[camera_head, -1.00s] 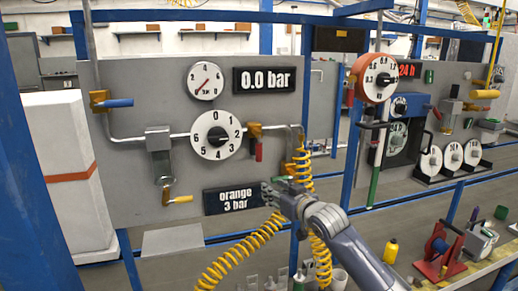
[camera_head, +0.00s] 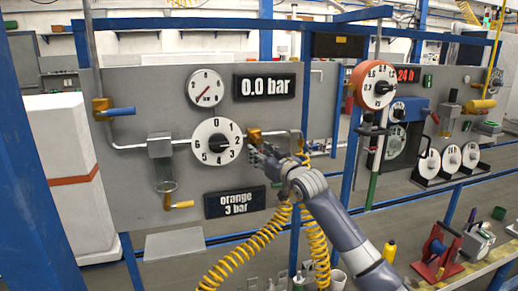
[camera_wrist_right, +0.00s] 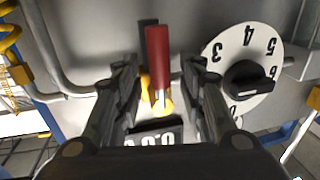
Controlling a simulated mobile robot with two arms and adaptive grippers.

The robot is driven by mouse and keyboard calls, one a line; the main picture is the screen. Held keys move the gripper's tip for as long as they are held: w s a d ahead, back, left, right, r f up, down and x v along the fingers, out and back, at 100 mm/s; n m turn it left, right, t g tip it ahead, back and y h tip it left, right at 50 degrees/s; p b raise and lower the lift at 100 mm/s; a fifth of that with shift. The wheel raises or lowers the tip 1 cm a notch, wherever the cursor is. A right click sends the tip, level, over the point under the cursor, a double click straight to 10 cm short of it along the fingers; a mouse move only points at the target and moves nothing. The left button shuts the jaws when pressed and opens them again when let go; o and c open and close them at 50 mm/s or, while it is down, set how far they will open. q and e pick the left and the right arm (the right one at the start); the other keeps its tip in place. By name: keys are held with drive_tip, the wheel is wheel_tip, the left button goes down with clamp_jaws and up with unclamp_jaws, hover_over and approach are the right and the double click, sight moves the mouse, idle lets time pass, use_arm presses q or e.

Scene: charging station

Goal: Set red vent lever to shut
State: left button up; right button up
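The red vent lever (camera_wrist_right: 158,60) shows in the right wrist view as a red handle on a yellow valve body (camera_wrist_right: 160,104). It lies between the two spread fingers of my right gripper (camera_wrist_right: 160,78), with gaps on both sides. In the head view, my right gripper (camera_head: 258,156) is at the panel just right of the numbered dial and hides the red handle. The yellow valve body (camera_head: 253,135) shows above the fingers. My left gripper is not in view.
The numbered dial (camera_head: 218,145) is close left of the gripper. Above it are a gauge (camera_head: 206,88) and a display reading 0.0 bar (camera_head: 265,86). A sign reading orange 3 bar (camera_head: 235,202) is below. A yellow coiled hose (camera_head: 318,245) hangs beside my right arm.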

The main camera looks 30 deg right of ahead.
drive_tip(key=shift+w, duration=0.7)
clamp_jaws()
